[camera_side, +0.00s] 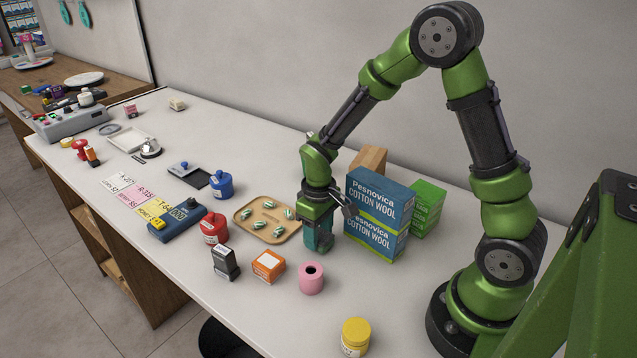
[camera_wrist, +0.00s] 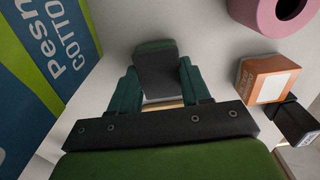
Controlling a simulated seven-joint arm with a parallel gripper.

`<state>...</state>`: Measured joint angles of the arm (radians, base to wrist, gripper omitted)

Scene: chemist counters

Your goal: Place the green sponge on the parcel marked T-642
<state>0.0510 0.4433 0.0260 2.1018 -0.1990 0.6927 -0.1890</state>
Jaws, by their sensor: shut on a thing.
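My gripper (camera_side: 318,235) points down over the counter, just left of the cotton wool boxes. In the wrist view, its two teal fingers (camera_wrist: 159,78) are shut on a dark grey block with a green edge, which looks like the green sponge (camera_wrist: 156,47). In the side view the sponge is hard to tell from the fingers. The yellow parcel marked T-64, its last digit hidden (camera_side: 153,210), lies flat at the counter's front left, well left of my gripper. A blue device overlaps its right part.
White A-207 (camera_side: 118,183) and pink R-315 (camera_side: 137,194) pieces lie beside the yellow one. Between gripper and parcel stand a tan tray (camera_side: 244,228) of capsules, a red jar (camera_side: 214,228), a blue jar (camera_side: 221,185) and the blue device (camera_side: 178,222). Cotton wool boxes (camera_side: 372,232) stand close right.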

